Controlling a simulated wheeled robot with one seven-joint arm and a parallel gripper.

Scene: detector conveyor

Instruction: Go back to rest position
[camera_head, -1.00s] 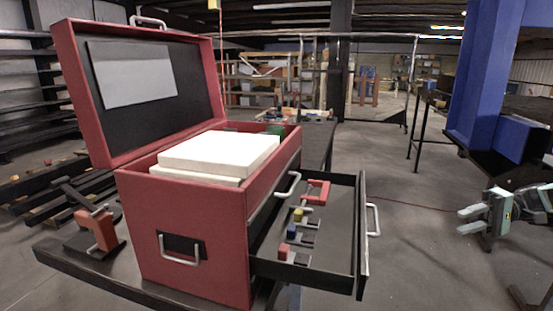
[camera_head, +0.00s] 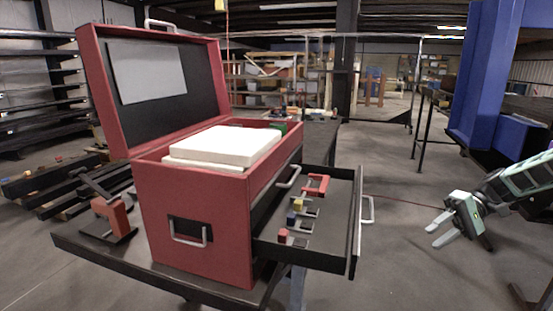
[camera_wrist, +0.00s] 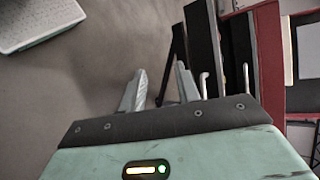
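My gripper (camera_head: 437,232) hangs at the right in the head view, over the floor and clear of the toolbox. Its two fingers are apart and nothing is between them; in the wrist view the fingers (camera_wrist: 157,90) also stand apart and empty. The red toolbox (camera_head: 195,222) stands on a dark table with its lid (camera_head: 208,88) raised. Its side drawer (camera_head: 353,222) is pulled out toward my gripper, with a gap between them. The drawer holds a red clamp-like piece (camera_head: 317,184) and several small coloured blocks.
White slabs (camera_head: 227,145) fill the toolbox top. A red and black tool (camera_head: 112,216) lies on the table (camera_head: 110,257) at left. A blue column (camera_head: 483,75) stands at far right. Floor between drawer and gripper is free. A pale panel (camera_wrist: 38,20) shows in the wrist view.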

